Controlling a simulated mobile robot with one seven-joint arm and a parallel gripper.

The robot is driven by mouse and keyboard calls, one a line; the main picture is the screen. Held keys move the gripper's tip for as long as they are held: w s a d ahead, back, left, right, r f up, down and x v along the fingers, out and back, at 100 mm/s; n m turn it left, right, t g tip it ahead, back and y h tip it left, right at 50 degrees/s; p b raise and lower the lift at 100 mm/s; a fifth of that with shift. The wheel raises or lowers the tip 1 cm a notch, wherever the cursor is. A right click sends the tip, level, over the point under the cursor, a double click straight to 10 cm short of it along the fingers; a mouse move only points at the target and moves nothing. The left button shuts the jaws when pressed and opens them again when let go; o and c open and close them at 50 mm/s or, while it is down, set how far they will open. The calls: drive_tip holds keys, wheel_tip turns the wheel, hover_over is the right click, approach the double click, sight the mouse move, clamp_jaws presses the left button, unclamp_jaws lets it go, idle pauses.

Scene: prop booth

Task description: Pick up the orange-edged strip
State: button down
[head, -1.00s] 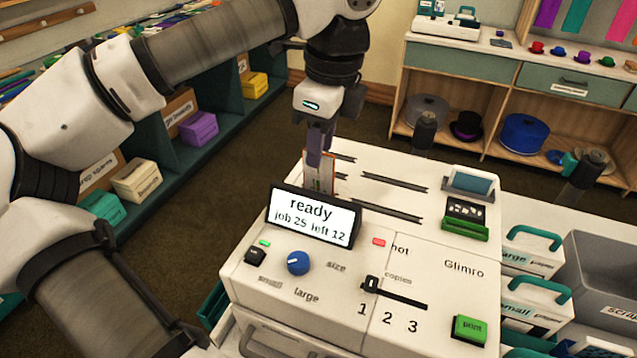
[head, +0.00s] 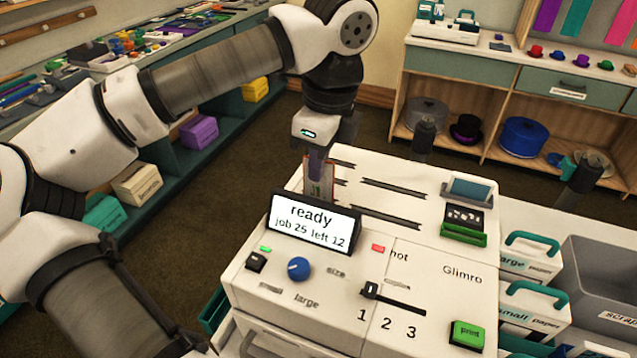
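The orange-edged strip (head: 329,184) is a small upright pale piece with orange edges and a green mark. It stands at the back left of the white printer (head: 410,262), just behind the display (head: 313,222), which hides its lower end. My gripper (head: 316,176) points straight down at the strip, its purple-grey fingers overlapping the strip's upper part in the head view. The fingers look close together, but I cannot tell whether they are closed on the strip or just beside it.
The display reads "ready, job 25 left 12". Dark slots (head: 393,188) run across the printer top. A blue knob (head: 299,268), a copies slider (head: 371,290) and a green print button (head: 467,334) are in front. A grey scrap bin (head: 610,275) stands right.

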wheel_tip(320, 180, up, 20)
drive_tip(key=p, duration=0.6)
drive_tip(key=shift+f, duration=0.1)
idle(0.5)
